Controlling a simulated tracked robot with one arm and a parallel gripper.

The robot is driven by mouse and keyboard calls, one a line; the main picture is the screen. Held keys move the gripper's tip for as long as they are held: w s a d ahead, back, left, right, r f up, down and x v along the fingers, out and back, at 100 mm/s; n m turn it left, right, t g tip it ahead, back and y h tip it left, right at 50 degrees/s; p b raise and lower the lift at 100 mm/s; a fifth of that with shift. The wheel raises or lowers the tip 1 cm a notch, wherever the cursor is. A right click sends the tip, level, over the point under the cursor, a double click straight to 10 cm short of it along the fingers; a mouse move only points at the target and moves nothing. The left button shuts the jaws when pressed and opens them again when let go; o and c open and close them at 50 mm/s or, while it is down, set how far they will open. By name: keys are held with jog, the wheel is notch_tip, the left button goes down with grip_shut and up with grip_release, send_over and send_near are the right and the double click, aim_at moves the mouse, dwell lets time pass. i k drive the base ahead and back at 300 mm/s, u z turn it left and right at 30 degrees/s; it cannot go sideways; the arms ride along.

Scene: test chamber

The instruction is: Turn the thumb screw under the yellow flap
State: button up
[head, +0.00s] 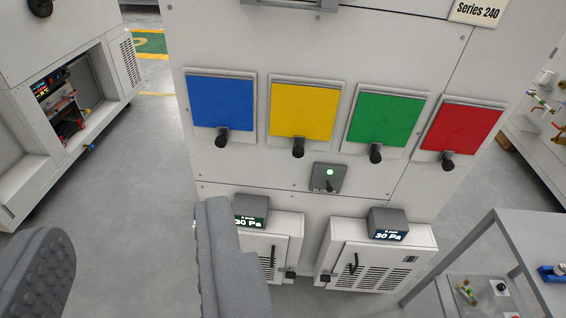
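The yellow flap (303,108) is a square panel on the front of the white cabinet, between a blue and a green flap. It lies shut against the cabinet, with a black knob (298,148) at its lower edge. The thumb screw is hidden; I cannot see it. My gripper (130,232) is at the lower left, with its two grey fingers wide apart and nothing between them. The gripper appears below and left of the yellow flap, apart from it.
Blue (222,102), green (388,120) and red (461,128) flaps have similar knobs. A switch plate with a green light (328,178) sits below. A grey-framed table (530,240) stands right, an open cabinet (30,150) left. Floor between is clear.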

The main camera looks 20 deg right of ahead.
aim_at(298, 151)
jog(key=u, duration=1)
jog(key=i, duration=0.5)
jog(key=z, duration=0.65)
